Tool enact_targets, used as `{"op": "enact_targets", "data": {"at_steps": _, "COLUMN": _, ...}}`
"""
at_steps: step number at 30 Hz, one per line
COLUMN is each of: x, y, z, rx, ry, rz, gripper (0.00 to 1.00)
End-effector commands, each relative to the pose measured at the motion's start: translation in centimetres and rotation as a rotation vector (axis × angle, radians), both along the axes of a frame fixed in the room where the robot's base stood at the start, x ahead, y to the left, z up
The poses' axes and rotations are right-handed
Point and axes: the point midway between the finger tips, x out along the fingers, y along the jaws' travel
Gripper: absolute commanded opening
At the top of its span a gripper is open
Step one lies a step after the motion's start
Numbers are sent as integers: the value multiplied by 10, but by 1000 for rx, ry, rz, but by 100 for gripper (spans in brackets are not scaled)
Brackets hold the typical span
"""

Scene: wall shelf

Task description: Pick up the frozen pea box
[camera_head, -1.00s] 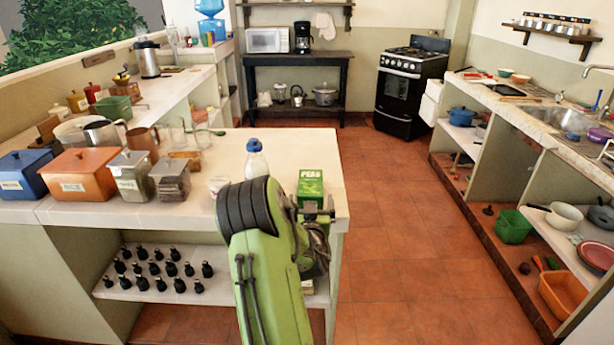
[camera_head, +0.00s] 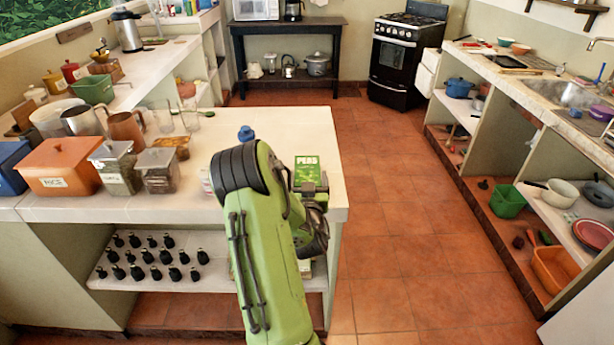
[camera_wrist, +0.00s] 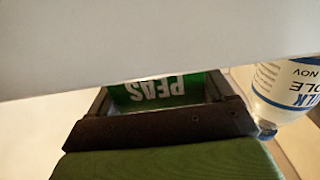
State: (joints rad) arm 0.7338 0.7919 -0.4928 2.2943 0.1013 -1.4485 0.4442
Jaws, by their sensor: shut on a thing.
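The green frozen pea box (camera_head: 308,168) stands near the right end of the pale counter (camera_head: 290,125), its PEAS lettering partly visible in the head view. In the wrist view the box (camera_wrist: 165,90) shows its lettering upside down between the dark fingers. My gripper (camera_head: 314,190) is shut on the box from the near side. In the wrist view my gripper (camera_wrist: 160,108) hides the box's lower part. I cannot tell whether the box touches the counter.
A milk bottle stands left of the box; its blue cap (camera_head: 245,132) shows behind my arm, and its label in the wrist view (camera_wrist: 290,90). Glass jars (camera_head: 158,170) and an orange box (camera_head: 58,166) stand further left. Open floor (camera_head: 430,240) lies to the right.

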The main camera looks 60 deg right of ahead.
Motion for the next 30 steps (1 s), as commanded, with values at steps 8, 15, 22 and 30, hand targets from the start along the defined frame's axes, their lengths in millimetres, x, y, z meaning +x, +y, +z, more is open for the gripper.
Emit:
{"op": "enact_targets", "data": {"at_steps": 8, "x": 0, "y": 0, "z": 1, "rx": -2, "ry": -1, "rz": 0, "gripper": 38}}
{"op": "enact_targets", "data": {"at_steps": 15, "x": 1, "y": 0, "z": 21, "rx": -2, "ry": 0, "rz": 1, "gripper": 38}}
{"op": "enact_targets", "data": {"at_steps": 22, "x": 0, "y": 0, "z": 74, "rx": -1, "ry": 0, "rz": 1, "gripper": 38}}
{"op": "enact_targets", "data": {"at_steps": 30, "x": 1, "y": 0, "z": 102, "rx": -1, "ry": 0, "rz": 2, "gripper": 38}}
